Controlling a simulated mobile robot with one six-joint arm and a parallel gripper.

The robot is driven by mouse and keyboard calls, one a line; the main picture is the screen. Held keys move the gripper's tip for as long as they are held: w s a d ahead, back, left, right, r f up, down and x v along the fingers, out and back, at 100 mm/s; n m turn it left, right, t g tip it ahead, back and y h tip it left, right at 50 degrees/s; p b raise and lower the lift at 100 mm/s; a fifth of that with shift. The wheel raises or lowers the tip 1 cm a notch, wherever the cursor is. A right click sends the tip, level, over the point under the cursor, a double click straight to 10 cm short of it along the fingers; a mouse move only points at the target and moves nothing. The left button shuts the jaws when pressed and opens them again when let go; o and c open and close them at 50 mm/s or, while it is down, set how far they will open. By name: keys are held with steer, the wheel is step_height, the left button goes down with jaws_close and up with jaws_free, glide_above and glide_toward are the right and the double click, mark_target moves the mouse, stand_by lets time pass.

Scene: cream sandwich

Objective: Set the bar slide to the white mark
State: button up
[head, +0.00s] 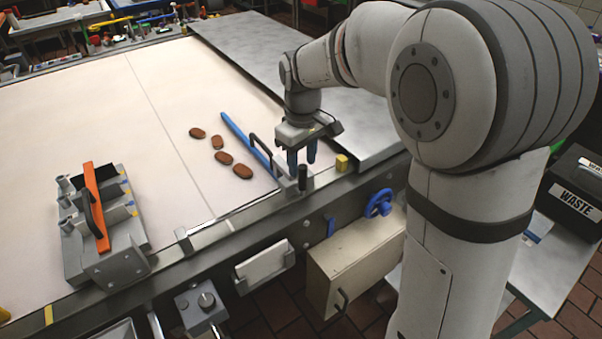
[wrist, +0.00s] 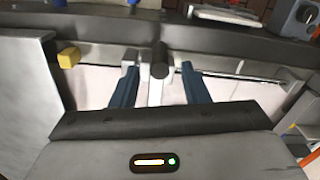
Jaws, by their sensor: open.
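The bar slide is a grey block with a dark upright knob (head: 302,178) on the rail at the belt's front edge. A long blue bar (head: 238,133) runs back from it over the pale belt, with a black handle beside it. My gripper (head: 301,162) points down at the slide, its blue fingers open. In the wrist view the dark round knob (wrist: 159,62) stands between the two open fingers (wrist: 159,74), with gaps on both sides. A pale bracket (head: 183,240) sits on the rail farther left; I cannot tell whether it is the white mark.
A yellow block (head: 341,162) sits on the rail just right of the slide. Several brown oval pieces (head: 222,157) lie on the belt left of the blue bar. A grey fixture with an orange bar (head: 97,205) stands at the left. The rail between slide and bracket looks clear.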

mark_target(302, 175)
step_height(302, 175, down, 5)
steer(key=shift+r, duration=0.1)
stand_by(0.3)
jaws_close()
stand_by(0.5)
